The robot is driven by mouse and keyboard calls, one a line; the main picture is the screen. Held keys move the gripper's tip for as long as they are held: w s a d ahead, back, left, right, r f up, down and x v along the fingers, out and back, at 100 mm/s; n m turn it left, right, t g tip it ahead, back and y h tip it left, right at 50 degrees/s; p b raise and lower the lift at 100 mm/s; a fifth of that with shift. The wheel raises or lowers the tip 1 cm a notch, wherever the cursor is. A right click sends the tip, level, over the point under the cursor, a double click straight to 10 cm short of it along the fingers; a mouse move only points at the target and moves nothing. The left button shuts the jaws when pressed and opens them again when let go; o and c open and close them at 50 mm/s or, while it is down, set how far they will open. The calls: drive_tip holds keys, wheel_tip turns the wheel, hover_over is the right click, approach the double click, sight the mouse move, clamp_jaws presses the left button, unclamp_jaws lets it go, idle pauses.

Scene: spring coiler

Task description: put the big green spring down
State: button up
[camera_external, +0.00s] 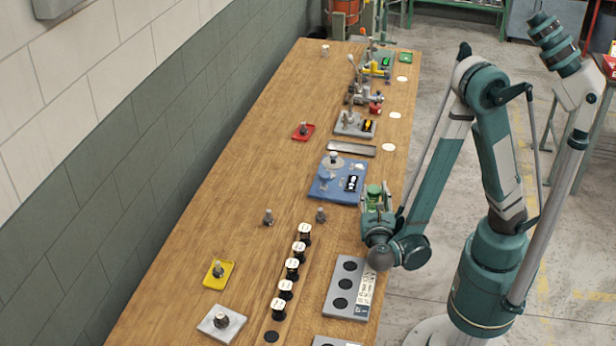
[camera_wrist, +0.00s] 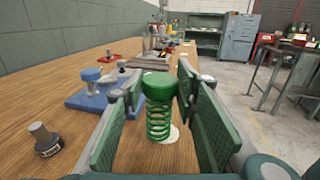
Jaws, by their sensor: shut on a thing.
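The big green spring (camera_wrist: 158,118) has a wide round green cap and stands upright between the two green finger pads in the wrist view. In the external view it also shows, as a green cap (camera_external: 374,191). My gripper (camera_external: 379,205) is shut on it, at the right edge of the bench beside the blue plate. A white disc (camera_wrist: 172,135) on the bench shows at and behind the spring's lower coils. I cannot tell whether the spring's foot touches the bench or the disc.
The blue plate (camera_external: 320,190) lies just left of my gripper. A grey plate with dark round recesses (camera_external: 338,302) is in front, next to a row of black-and-white spools (camera_external: 292,268). More white discs (camera_external: 389,147) lie along the right edge. The bench's left middle is mostly clear.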

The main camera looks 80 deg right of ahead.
drive_tip(key=shift+f+b, duration=0.45)
drive_tip(key=shift+f, duration=0.15)
drive_tip(key=o, duration=1.3)
drive_tip(key=shift+r, duration=0.15)
drive_tip(key=shift+r, duration=4.9)
drive_tip(key=shift+d, duration=0.15)
